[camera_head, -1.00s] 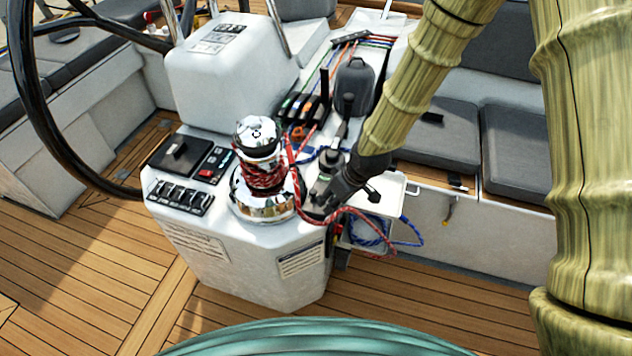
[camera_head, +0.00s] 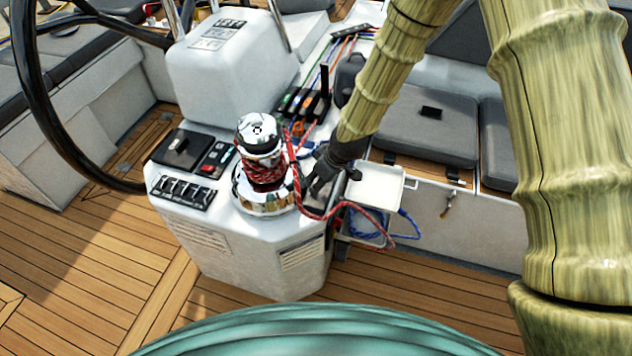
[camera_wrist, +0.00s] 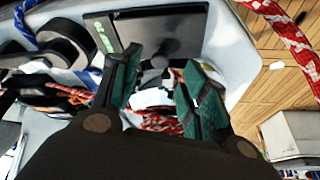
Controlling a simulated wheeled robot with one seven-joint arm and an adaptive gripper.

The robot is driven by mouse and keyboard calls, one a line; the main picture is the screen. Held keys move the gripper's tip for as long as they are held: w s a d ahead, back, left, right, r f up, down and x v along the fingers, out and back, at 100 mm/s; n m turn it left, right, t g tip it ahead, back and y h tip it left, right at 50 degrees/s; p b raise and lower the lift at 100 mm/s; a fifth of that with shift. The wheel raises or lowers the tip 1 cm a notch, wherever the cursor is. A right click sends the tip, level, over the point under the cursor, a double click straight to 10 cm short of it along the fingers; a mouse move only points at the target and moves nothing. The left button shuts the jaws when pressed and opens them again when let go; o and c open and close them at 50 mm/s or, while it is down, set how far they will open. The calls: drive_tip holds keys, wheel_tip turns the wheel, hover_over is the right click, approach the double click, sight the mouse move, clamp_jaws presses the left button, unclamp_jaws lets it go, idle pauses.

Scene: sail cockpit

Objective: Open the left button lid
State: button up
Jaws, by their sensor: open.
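My gripper (camera_head: 315,190) points down at the right side of the white console (camera_head: 270,262), just right of the chrome winch (camera_head: 262,200). In the wrist view my gripper (camera_wrist: 160,62) has its two green-padded fingers apart, with a gap between them. A dark square panel (camera_wrist: 185,28) in a grey surround lies beyond the fingertips. I cannot make out for sure which part is the left button lid. The gripper and arm hide much of that spot in the head view, and I cannot tell whether the fingers touch anything.
A red and white rope (camera_head: 297,178) winds on the winch and runs past my gripper. A white pocket (camera_head: 378,185) with blue rope (camera_head: 408,225) sits to the right. A switch panel (camera_head: 183,192) and steering wheel (camera_head: 45,120) are left. Wooden deck (camera_head: 95,270) is open in front.

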drive_tip(key=shift+p+x, duration=0.35)
drive_tip(key=shift+x, duration=1.55)
clamp_jaws()
